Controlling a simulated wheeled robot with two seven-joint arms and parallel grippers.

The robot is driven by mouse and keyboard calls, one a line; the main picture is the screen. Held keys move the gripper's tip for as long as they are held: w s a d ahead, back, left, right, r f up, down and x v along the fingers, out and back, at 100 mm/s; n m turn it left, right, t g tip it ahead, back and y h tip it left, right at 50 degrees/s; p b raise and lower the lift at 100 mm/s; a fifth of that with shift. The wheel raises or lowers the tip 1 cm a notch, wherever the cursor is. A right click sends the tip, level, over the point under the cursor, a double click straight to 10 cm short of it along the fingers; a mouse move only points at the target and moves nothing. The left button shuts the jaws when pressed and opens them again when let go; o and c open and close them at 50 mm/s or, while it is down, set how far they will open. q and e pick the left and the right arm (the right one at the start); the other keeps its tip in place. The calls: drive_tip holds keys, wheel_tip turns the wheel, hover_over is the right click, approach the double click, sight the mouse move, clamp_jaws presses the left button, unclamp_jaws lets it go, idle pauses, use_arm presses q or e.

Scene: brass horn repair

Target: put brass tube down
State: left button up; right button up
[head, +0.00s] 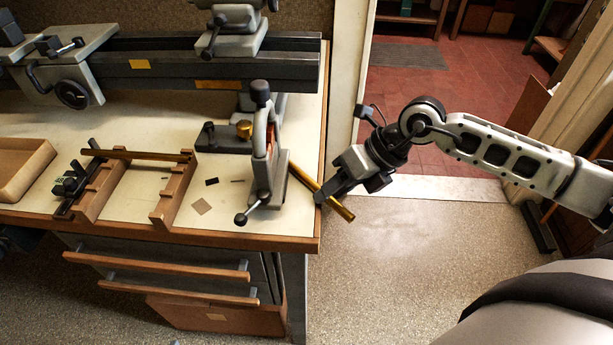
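My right gripper (328,192) is at the right edge of the workbench, its fingers shut around a shiny brass tube (342,209). The tube slants from the upper left, beside the bench vise-like stand (265,150), to the lower right, where its end is out over the floor. Whether the tube touches the bench or the stand is hard to tell. A second, darker brass tube (150,155) lies across the wooden notched rack (172,200) on the left of the bench. I cannot make out my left gripper.
The workbench (225,215) carries a lathe bed (190,65) along its back and a wooden tray (22,165) at the far left. A black caliper-like tool (72,188) lies beside the rack. Bare bench top shows between the rack and the stand. The floor (390,270) right of the bench is clear.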

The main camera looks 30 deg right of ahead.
clamp_jaws()
drive_tip(key=shift+r, duration=0.1)
